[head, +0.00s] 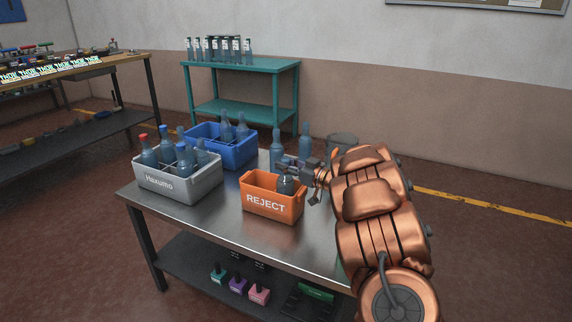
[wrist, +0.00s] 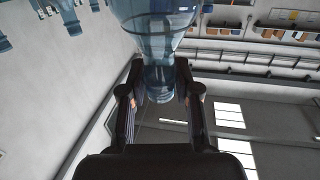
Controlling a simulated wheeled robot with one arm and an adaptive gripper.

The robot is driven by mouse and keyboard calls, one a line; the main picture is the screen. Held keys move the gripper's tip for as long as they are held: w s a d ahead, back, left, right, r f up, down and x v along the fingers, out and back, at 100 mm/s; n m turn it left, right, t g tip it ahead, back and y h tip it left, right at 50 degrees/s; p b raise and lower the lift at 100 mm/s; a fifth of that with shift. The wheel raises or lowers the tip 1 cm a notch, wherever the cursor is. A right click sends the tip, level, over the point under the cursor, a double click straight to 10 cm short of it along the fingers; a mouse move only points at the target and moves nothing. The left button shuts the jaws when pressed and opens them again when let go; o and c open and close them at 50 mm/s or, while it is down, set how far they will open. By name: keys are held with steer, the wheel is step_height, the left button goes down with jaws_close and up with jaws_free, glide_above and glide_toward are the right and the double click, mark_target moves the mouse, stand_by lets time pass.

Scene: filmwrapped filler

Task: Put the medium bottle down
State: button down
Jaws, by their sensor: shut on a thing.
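The bottle (head: 286,185) is blue-tinted glass with a rounded shoulder. It appears upright inside the orange REJECT crate (head: 272,208), and the crate's front wall hides its lower part. My gripper (head: 300,168) reaches in from the right above the crate. In the wrist view, which looks upside down, my gripper (wrist: 160,85) is shut on the neck of the bottle (wrist: 155,25), with a finger on each side. I cannot tell whether the bottle's base touches the crate floor.
On the metal table (head: 225,215) stand a grey Hazumo crate (head: 178,188) with several bottles and a blue crate (head: 232,158) with more. Two bottles (head: 277,147) (head: 305,140) stand behind the orange crate. The table's front strip is clear. A teal table (head: 245,66) stands behind.

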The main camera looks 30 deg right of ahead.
steer(key=c, duration=0.8)
jaws_free()
steer(key=shift+c, duration=0.2)
steer(key=shift+s+d+r, duration=0.1)
steer(key=shift+s+r, duration=0.05)
steer(key=p+v, duration=0.1)
steer(key=v, duration=1)
steer(key=shift+s, duration=0.4)
steer(key=shift+w, duration=0.1)
